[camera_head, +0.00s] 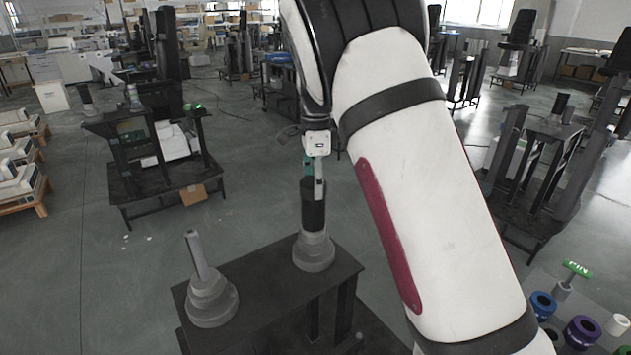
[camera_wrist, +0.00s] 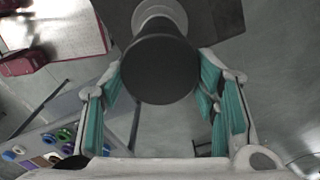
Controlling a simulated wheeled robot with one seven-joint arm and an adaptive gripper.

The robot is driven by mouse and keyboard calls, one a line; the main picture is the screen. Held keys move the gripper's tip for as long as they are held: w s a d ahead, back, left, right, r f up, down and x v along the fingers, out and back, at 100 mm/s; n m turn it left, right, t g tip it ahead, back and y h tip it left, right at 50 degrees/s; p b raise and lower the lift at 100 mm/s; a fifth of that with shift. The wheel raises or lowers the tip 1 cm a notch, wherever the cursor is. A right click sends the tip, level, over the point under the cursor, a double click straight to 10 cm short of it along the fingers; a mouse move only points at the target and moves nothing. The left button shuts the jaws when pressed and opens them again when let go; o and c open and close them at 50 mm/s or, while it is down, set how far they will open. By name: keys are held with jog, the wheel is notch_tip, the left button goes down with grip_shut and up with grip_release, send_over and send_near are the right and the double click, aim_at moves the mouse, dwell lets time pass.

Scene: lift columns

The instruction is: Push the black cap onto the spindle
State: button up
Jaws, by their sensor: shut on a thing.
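The black cap (camera_head: 313,212) is a dark upright cylinder directly above a grey stepped spindle base (camera_head: 314,256) on the dark stand. Its lower edge appears to meet the base's collar. No bare rod shows between them, and the cap hides any spindle inside it. My gripper (camera_head: 314,180) is above, pointing down, with its teal pads at the cap's upper part. In the wrist view the round black cap end (camera_wrist: 160,70) lies between the teal fingers of my gripper (camera_wrist: 160,82), which is shut on it. Part of the grey base (camera_wrist: 160,10) shows beyond the cap.
A second grey spindle (camera_head: 196,256) stands bare and upright on the stand's left end. At lower right are blue (camera_head: 543,303) and purple (camera_head: 582,330) rings and a green-topped post (camera_head: 576,269). Open floor lies left of the stand.

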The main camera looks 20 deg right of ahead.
jog(key=shift+f, duration=0.1)
dwell(0.3)
jog(key=o, duration=1.3)
jog(key=o, duration=0.5)
jog(key=shift+c, duration=0.2)
jog(key=shift+r, duration=1.15)
jog(key=shift+r, duration=2.45)
grip_shut()
